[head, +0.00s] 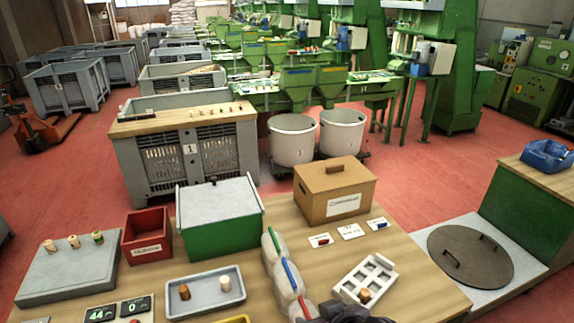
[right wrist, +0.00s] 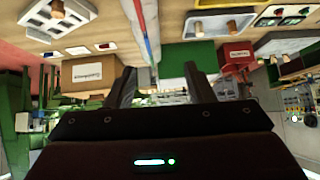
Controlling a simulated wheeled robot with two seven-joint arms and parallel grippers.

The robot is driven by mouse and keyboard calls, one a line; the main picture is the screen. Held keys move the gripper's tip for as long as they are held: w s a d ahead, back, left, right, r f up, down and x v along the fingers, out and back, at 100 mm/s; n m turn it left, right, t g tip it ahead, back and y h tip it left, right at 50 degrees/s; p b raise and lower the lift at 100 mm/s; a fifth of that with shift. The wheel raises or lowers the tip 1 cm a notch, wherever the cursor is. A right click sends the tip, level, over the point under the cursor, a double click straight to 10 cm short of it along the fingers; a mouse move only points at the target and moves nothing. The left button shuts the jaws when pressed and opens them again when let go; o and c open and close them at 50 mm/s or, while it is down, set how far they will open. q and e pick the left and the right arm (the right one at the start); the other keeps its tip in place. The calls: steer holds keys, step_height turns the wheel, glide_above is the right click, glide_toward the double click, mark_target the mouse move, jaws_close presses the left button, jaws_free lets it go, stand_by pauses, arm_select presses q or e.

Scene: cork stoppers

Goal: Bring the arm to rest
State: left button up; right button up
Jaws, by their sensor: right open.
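My right gripper (right wrist: 162,84) is open in the right wrist view, its two dark fingers well apart with nothing between them. That view is upside down and looks across the bench. In the head view only a dark part of my right arm shows at the bottom edge, in front of the white compartment tray (head: 365,279). A cork stopper (head: 364,295) sits in that tray. My left gripper is not in view. A grey tray (head: 205,308) holds a brown stopper (head: 184,292) and a pale one (head: 225,283).
The wooden bench also bears a red bin (head: 147,231), a green box with a grey lid (head: 221,238), a lidded brown box (head: 335,207), white bags (head: 280,265) and a grey block (head: 68,271) with three stoppers. A round metal lid (head: 470,257) lies to the right.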

steer(key=s+d+f+m+g+h, duration=0.25)
steer(key=s+d+f+g, duration=0.35)
steer(key=s+d, duration=0.65)
steer(key=s+d+f+b+x, duration=0.1)
steer(key=s+b+x, duration=0.2)
steer(key=x, duration=1.4)
steer(key=s+d+b+x, duration=0.2)
steer(key=s+b+x, duration=0.1)
steer(key=x, duration=1.4)
steer(key=s+d+f+b, duration=0.2)
steer(key=s+f+b, duration=0.1)
steer(key=s+f, duration=0.7)
steer(key=s+d+f+g+b, duration=0.1)
steer(key=s+d+f+b, duration=0.1)
steer(key=s+f, duration=0.8)
step_height(320, 180, down, 7)
steer(key=shift+n+h+b, duration=0.45)
steer(key=shift+b, duration=0.15)
